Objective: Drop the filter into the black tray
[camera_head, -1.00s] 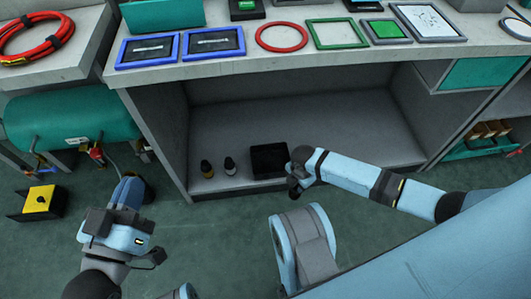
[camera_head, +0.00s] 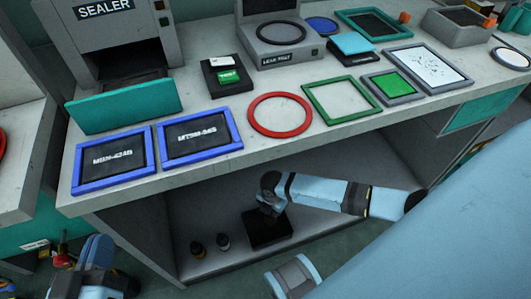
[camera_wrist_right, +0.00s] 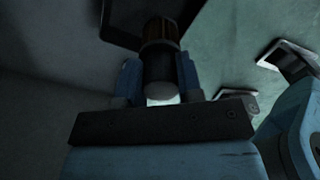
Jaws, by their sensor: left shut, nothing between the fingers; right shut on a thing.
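The filter (camera_wrist_right: 160,72), a dark cylinder with a brownish ribbed part, is held between the two blue fingers of my right gripper (camera_wrist_right: 159,82) in the right wrist view. The black tray (camera_head: 262,238) stands on the low shelf under the bench in the head view. My right gripper (camera_head: 270,202) is at the tray's back edge, over or beside it; I cannot tell the height. The filter is hidden in the head view. A dark panel at the top of the wrist view may be the tray. My left gripper (camera_head: 96,249) is shut and empty at the lower left.
Two small bottles (camera_head: 210,244) stand on the shelf left of the tray. The bench top (camera_head: 235,178) above holds blue frames (camera_head: 201,136), a red ring (camera_head: 280,115), a green frame (camera_head: 342,98) and a sealer (camera_head: 112,35). The shelf right of the tray looks clear.

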